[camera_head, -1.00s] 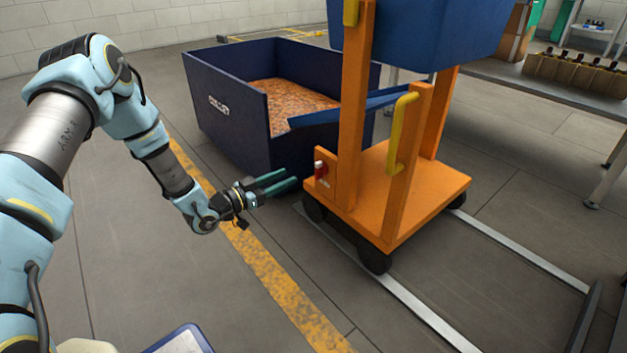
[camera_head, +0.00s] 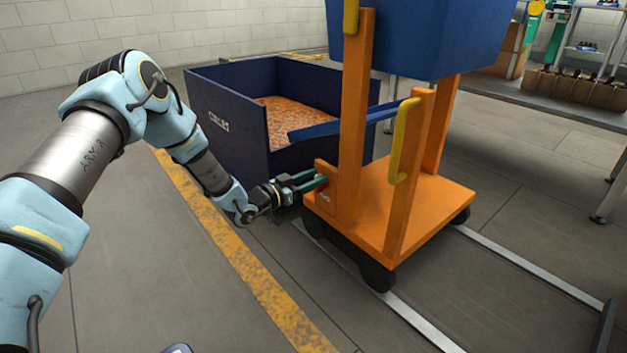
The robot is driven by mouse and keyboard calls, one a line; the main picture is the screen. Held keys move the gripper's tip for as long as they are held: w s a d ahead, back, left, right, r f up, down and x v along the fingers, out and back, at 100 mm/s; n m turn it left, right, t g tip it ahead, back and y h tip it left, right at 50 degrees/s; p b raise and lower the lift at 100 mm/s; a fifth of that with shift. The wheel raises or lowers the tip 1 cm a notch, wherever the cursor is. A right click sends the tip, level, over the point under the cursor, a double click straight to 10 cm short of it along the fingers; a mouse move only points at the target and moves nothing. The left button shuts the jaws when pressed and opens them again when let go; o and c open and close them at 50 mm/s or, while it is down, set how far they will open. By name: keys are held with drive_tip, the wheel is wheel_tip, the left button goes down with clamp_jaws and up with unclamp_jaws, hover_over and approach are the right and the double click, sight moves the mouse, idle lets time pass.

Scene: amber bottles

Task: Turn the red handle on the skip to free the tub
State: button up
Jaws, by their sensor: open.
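The skip is an orange wheeled frame (camera_head: 415,205) carrying a blue tub (camera_head: 425,35), cut off by the top edge of the head view. The red handle (camera_head: 321,184) sits on the small orange block at the frame's near left corner and is partly hidden by my fingers. My gripper (camera_head: 318,180) is open, its dark green fingertips at the red handle. I cannot tell whether they touch it or have it between them. The tub is upright on the frame.
A dark blue bin (camera_head: 235,125) of amber pieces stands behind my gripper. Yellow grab bars (camera_head: 404,140) rise on the frame. Metal floor rails (camera_head: 520,275) run by the wheels. Floor at the front is clear.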

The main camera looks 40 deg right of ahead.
clamp_jaws()
